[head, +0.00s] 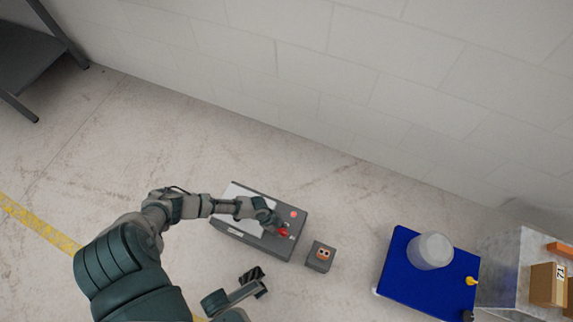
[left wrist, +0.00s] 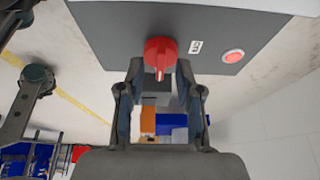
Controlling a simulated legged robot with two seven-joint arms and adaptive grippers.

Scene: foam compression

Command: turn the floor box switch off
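The floor box (head: 229,229) is a grey case with a pale top panel, on the floor near the wall. Its red rotary switch (head: 283,232) sits at the right end, below a red round button (head: 294,214). In the left wrist view the switch knob (left wrist: 160,54) points down the picture, with the button (left wrist: 233,57) to its right. My left gripper (left wrist: 160,68) is open, its fingertips on either side of the knob's lower part. I cannot tell whether they touch it. My right arm (head: 235,296) shows low in the head view; its finger state is unclear.
A small grey box with an orange top (head: 320,256) stands right of the floor box. A blue-topped platform (head: 398,270) carries a whitish cylinder (head: 431,250). Cardboard boxes (head: 548,285) are at the far right. A dark metal frame (head: 62,35) stands upper left. Floor to the left is clear.

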